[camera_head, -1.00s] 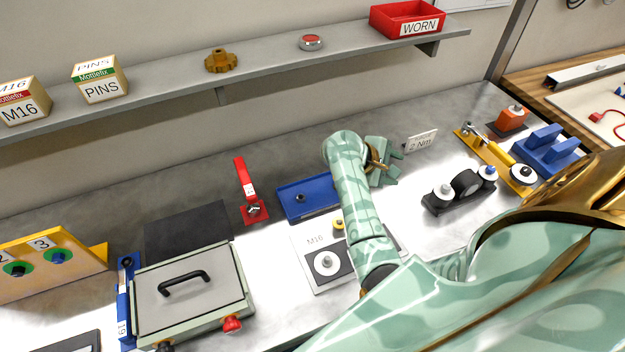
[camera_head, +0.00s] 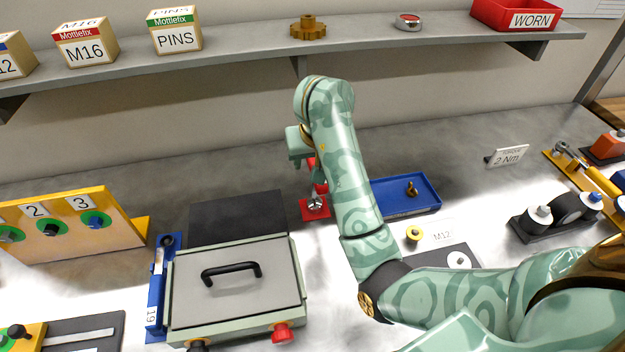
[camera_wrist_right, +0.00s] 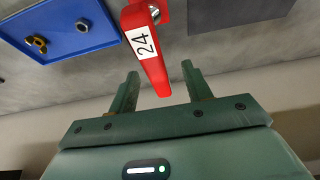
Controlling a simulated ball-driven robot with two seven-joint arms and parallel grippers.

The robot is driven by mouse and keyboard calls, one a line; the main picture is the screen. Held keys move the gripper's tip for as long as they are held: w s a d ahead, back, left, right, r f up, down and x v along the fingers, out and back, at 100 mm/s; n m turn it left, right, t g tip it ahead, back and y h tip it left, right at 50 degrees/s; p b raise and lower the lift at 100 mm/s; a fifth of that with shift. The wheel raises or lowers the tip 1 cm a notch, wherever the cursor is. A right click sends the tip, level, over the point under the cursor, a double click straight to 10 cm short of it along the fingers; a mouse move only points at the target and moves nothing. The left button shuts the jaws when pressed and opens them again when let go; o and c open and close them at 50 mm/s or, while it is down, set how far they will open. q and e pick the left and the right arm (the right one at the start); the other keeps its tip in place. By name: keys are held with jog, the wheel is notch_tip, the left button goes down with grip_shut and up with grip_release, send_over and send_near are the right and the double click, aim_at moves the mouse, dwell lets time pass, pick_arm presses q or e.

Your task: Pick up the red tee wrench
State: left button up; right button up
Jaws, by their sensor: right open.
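The red tee wrench appears to be the red upright tool on a red base (camera_head: 314,208), left of the blue tray; my arm hides part of its handle in the head view. In the right wrist view its red handle (camera_wrist_right: 146,42) carries a white "24" label. My right gripper (camera_head: 311,172) is at the handle. In the right wrist view the gripper (camera_wrist_right: 160,72) is open, with the handle's end between its two fingers and a gap on each side. My left gripper is not in view.
The blue tray (camera_head: 398,212) with a brass part stands just right of the tool. A dark mat (camera_head: 238,218) and a lidded case (camera_head: 236,285) with a black handle lie to its left. A shelf (camera_head: 250,66) runs above, behind my arm.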

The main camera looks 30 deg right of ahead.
jog(key=x, duration=0.1)
jog(key=b+x, duration=0.1)
jog(key=x, duration=0.1)
jog(key=b+x, duration=0.1)
jog(key=shift+s+d+f, duration=0.1)
jog(key=shift+d+f, duration=0.3)
jog(key=shift+f, duration=0.05)
jog(key=shift+w+f, duration=0.25)
jog(key=shift+f, duration=0.1)
jog(key=shift+r, duration=0.1)
grip_shut()
jog(key=shift+r, duration=0.1)
